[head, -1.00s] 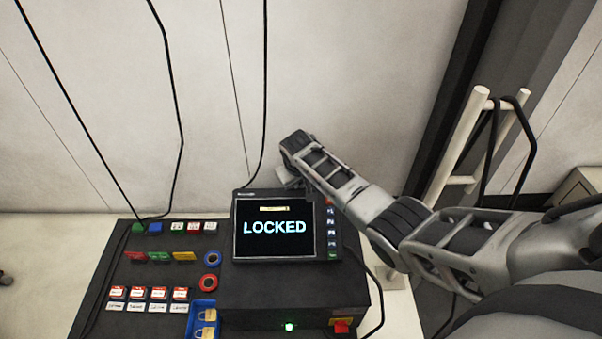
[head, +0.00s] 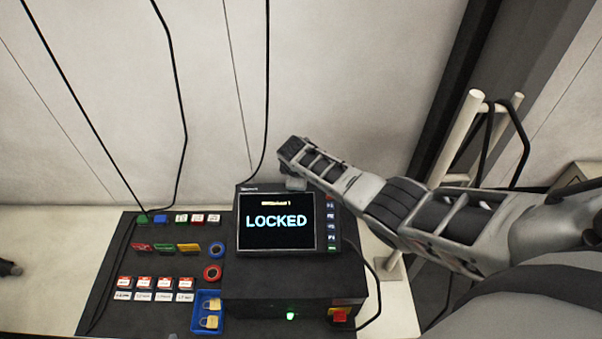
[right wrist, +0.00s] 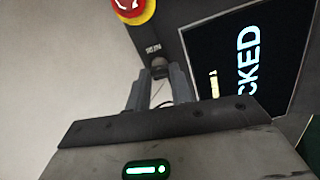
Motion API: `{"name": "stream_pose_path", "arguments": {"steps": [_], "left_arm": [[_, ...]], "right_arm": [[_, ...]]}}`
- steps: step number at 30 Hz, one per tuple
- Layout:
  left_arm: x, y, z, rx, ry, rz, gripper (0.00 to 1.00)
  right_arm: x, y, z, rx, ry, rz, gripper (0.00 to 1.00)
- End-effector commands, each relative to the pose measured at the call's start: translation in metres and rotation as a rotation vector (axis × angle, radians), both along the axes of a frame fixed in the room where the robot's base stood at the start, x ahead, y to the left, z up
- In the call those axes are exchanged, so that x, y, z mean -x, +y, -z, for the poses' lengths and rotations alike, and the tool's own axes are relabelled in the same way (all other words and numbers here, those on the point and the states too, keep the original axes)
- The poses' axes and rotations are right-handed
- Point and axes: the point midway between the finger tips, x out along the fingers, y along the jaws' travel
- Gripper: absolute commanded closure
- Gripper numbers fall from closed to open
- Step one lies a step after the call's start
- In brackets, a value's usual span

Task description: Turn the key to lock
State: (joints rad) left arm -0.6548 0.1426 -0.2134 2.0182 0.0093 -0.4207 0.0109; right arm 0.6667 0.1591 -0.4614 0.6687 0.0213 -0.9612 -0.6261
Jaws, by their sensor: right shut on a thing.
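The control box has a tilted screen (head: 278,222) that reads LOCKED. The screen also shows at the right of the right wrist view (right wrist: 250,60). The key switch (right wrist: 160,62) is a small dark knob on the panel beside the screen, below a printed label. My right gripper (right wrist: 161,78) is shut on the key, whose shape is mostly hidden between the fingertips. In the head view my right arm reaches in from the right, and its hand (head: 294,184) is at the screen's top edge, with the fingers and key hidden.
A red emergency stop with a yellow ring (right wrist: 133,8) sits close to the key switch. Tags, coloured clips and a blue tray (head: 198,325) with padlocks lie on the dark mat at left. Black cables (head: 174,90) hang along the wall. A pale post (head: 455,140) stands at right.

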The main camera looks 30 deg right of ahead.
Motion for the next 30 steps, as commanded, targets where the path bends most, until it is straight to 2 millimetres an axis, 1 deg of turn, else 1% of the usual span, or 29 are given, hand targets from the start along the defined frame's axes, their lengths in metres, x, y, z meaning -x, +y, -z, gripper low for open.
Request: {"name": "stream_pose_path", "arguments": {"steps": [9,26,27,29,30], "left_arm": [[0.0002,0.0003,-0.0021,0.000,0.002,-0.004,0.64],[0.0010,0.0018,-0.0019,-0.003,0.002,-0.003,0.64],[0.0013,0.0019,-0.0016,-0.004,0.003,-0.002,0.64],[0.0019,0.0020,-0.0013,-0.004,0.004,-0.002,0.64],[0.0022,0.0021,-0.0012,-0.004,0.005,-0.002,0.64]], "right_arm": [[0.0002,0.0004,-0.0003,0.053,0.024,-0.116,1.00],[0.0001,0.0007,0.0001,0.064,0.029,-0.142,1.00],[0.0001,0.0007,0.0001,0.064,0.030,-0.142,0.73],[0.0001,0.0007,0.0001,0.064,0.030,-0.142,0.56],[0.0002,0.0007,0.0002,0.064,0.030,-0.141,0.56]]}}
